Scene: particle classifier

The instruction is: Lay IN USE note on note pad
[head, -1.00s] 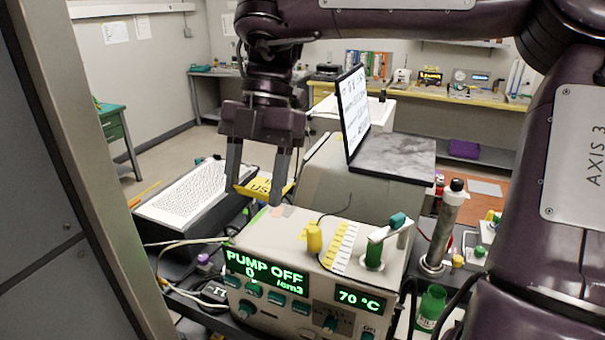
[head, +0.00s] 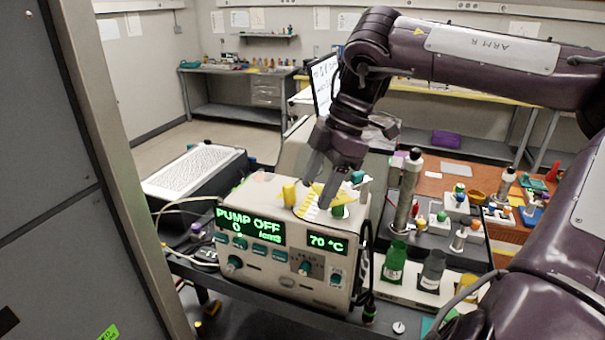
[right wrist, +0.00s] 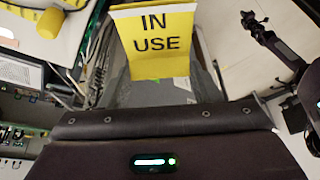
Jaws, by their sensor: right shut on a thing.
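The IN USE note is a yellow sheet with black letters, facing the camera and readable in the right wrist view (right wrist: 162,45). My right gripper (head: 316,192) is shut on it. In the head view only a small yellow part of the note (head: 318,188) shows between the fingers, above the top of the pump unit (head: 262,205). Whether it touches anything there I cannot tell. I cannot pick out the note pad with certainty in either view. My left gripper is not in view.
A yellow knob (head: 289,192) and a green-capped fitting (head: 340,211) stand on the pump unit close to the fingers.

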